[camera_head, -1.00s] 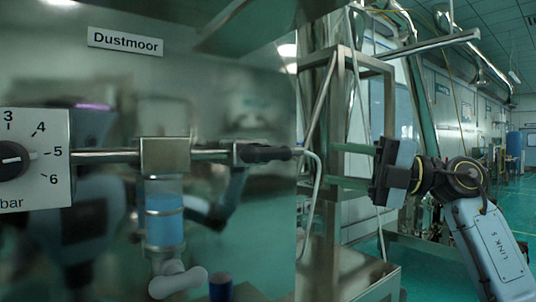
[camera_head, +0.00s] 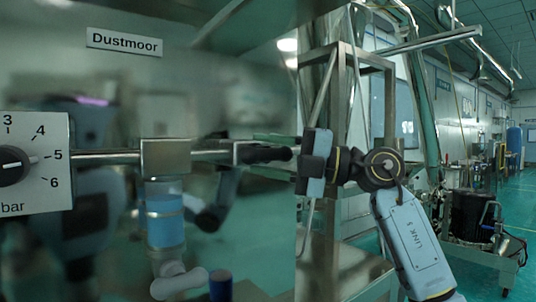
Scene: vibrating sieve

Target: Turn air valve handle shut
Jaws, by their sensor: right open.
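The air valve handle (camera_head: 262,155) is black. It lies level at the right end of the steel air pipe (camera_head: 213,154), in line with it and pointing right. My right gripper (camera_head: 268,155) comes in from the right. It is open, with one finger above the handle and the other below it. The handle shows between the fingers, and I see no clear contact. My left gripper is not in view.
A pressure dial (camera_head: 15,166) is at the left. A filter bowl with blue liquid (camera_head: 164,218) hangs under the pipe, with a white tap (camera_head: 180,284) below. The shiny panel bears a Dustmoor label (camera_head: 124,42). A steel frame (camera_head: 347,95) stands behind my right arm.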

